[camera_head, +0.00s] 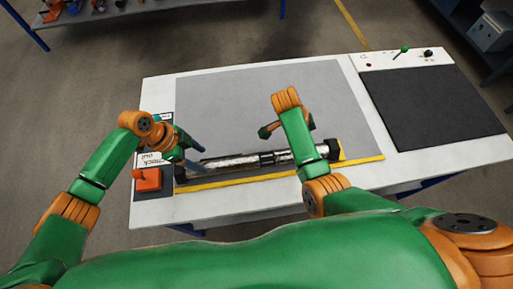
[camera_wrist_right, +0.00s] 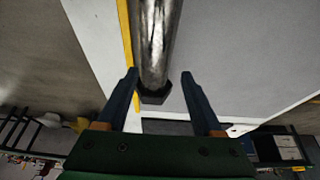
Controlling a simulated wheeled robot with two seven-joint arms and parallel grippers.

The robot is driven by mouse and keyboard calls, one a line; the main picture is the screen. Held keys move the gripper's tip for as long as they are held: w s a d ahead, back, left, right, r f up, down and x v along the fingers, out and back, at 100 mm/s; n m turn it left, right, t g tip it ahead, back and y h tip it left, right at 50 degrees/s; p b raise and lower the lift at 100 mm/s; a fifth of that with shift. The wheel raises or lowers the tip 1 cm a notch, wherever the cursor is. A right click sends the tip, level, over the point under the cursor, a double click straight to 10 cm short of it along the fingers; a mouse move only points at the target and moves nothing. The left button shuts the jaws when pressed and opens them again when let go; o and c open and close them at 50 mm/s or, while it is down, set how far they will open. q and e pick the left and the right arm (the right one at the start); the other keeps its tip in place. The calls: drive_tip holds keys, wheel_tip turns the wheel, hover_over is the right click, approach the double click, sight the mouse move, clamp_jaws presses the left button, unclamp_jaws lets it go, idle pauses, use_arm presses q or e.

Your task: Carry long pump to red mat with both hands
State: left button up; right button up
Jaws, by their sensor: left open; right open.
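The long pump (camera_head: 232,162), a silvery tube with dark end caps, lies on the grey mat (camera_head: 245,105) along its front yellow line. My left gripper (camera_head: 198,157) is open at the pump's left part; I cannot tell whether it touches. No red mat is seen.
An orange-red block (camera_head: 147,180) sits at the table's left front, beside a white label. A black panel (camera_head: 435,105) covers the table's right part, with a green-knobbed lever (camera_head: 404,50) behind it. The back of the grey mat is clear.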

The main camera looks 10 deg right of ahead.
sight(208, 164)
use_arm(q)
drive_tip(key=shift+s+r, duration=0.15)
drive_tip(key=shift+s, duration=0.25)
use_arm(e)
drive_tip(key=shift+s+r, duration=0.15)
drive_tip(key=shift+s, duration=0.2)
use_arm(q)
drive_tip(key=shift+s, duration=0.15)
use_arm(e)
drive_tip(key=shift+s, duration=0.2)
use_arm(q)
drive_tip(key=x, duration=0.6)
drive_tip(key=shift+w+d, duration=0.1)
drive_tip(key=shift+w, duration=0.1)
use_arm(e)
drive_tip(key=x, duration=0.6)
drive_tip(key=shift+w+d, duration=0.15)
drive_tip(key=shift+w, duration=0.05)
use_arm(q)
drive_tip(key=shift+s+d+f, duration=0.1)
drive_tip(key=shift+d+f, duration=0.05)
drive_tip(key=shift+f, duration=0.35)
use_arm(e)
drive_tip(key=shift+s+d+f, duration=0.1)
drive_tip(key=shift+d+f, duration=0.05)
drive_tip(key=shift+f, duration=0.35)
use_arm(q)
drive_tip(key=shift+c, duration=0.2)
use_arm(e)
drive_tip(key=shift+c, duration=0.2)
